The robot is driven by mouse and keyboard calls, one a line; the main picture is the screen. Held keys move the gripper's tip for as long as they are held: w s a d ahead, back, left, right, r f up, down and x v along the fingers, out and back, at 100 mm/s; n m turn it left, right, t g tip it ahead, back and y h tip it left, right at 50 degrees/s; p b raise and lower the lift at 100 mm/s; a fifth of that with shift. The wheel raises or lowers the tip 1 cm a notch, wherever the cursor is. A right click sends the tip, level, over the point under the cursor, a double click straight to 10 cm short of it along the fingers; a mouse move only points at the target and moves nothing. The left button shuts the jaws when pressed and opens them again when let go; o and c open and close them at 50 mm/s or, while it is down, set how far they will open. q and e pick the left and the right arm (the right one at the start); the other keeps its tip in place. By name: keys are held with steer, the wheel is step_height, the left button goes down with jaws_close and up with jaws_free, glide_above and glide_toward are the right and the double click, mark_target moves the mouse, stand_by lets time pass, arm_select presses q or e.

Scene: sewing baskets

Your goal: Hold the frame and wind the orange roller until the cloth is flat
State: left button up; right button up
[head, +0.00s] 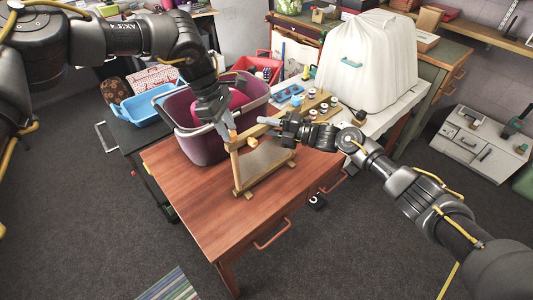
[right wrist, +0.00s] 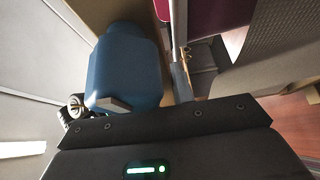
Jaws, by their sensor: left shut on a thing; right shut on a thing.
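The wooden frame (head: 238,172) stands tilted on the red-brown table (head: 200,205), with grey-beige cloth (head: 266,158) in it. The cloth also shows in the right wrist view (right wrist: 285,42); whether it is fully flat is too small to tell. My left gripper (head: 228,130) comes down from above and is shut at the frame's upper left corner, beside an orange piece (head: 233,135). My right gripper (head: 268,122) reaches in from the right and is shut at the frame's top, by the end of the orange roller (head: 262,120). The gripped parts are mostly hidden by the fingers.
A purple basket (head: 200,148) stands close behind and left of the frame. Several small spools (head: 318,108) stand in a wooden rack behind my right gripper. A white covered machine (head: 365,65) stands at back right. The table's front left is clear.

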arm_select(q)
steer(key=shift+m+g, duration=0.3)
steer(key=shift+m, duration=0.6)
steer(key=shift+d+m, duration=0.1)
steer(key=shift+m, duration=0.9)
steer(key=shift+w+m+g+y, duration=0.1)
steer(key=shift+m+g+y, duration=0.3)
steer(key=shift+m, duration=0.5)
steer(key=o, duration=0.7)
steer(key=shift+c, duration=0.2)
steer(key=shift+r, duration=3)
